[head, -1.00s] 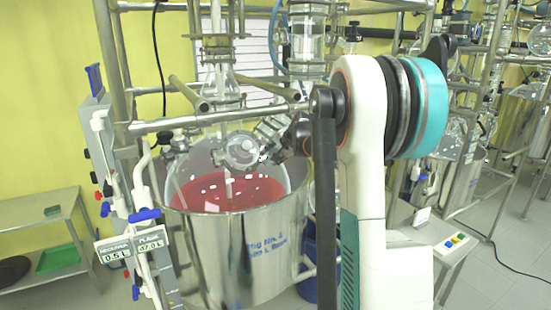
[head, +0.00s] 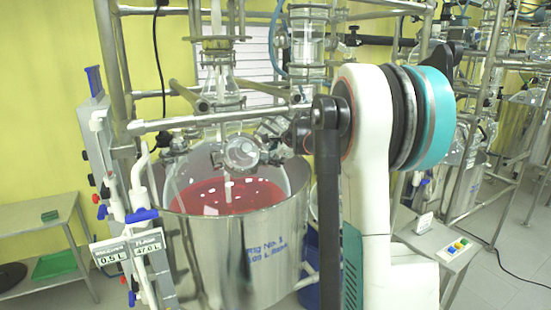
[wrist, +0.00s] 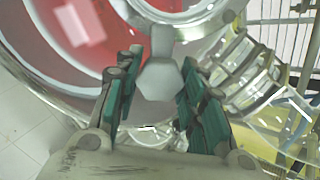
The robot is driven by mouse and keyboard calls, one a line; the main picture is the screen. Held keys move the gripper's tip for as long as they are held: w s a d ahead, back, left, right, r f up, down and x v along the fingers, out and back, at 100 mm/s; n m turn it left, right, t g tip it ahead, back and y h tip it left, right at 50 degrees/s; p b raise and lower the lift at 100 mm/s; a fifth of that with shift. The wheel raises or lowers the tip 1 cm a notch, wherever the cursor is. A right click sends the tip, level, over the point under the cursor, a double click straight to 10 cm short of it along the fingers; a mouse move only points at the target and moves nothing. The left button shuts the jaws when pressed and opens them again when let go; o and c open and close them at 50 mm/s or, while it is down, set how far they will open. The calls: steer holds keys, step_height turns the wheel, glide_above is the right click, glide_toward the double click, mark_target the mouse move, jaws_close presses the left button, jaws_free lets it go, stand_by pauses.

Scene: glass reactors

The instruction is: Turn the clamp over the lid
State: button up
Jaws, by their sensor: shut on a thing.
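In the wrist view, my gripper (wrist: 153,95) has its green-padded fingers on either side of a grey, faceted clamp handle (wrist: 160,80). It is shut on this handle, whose stem runs up toward a round glass rim. The clear glass lid (wrist: 75,85) lies behind it, with red liquid showing through. In the head view, the glass lid (head: 185,165) tops the vessel of red liquid (head: 230,194). My arm reaches in from the right, and its forearm and wrist hide much of the clamp area; the fingers cannot be made out there.
A steel bath pot (head: 235,250) surrounds the vessel. Metal rails (head: 215,118) and glassware stand over the lid. Ribbed glass necks (wrist: 245,70) lie close right of my gripper. A low table (head: 40,215) stands at left; open floor lies at right.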

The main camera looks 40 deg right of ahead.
steer(key=shift+m, duration=0.7)
steer(key=o, duration=1.1)
steer(key=v, duration=1.2)
steer(key=shift+r, duration=0.1)
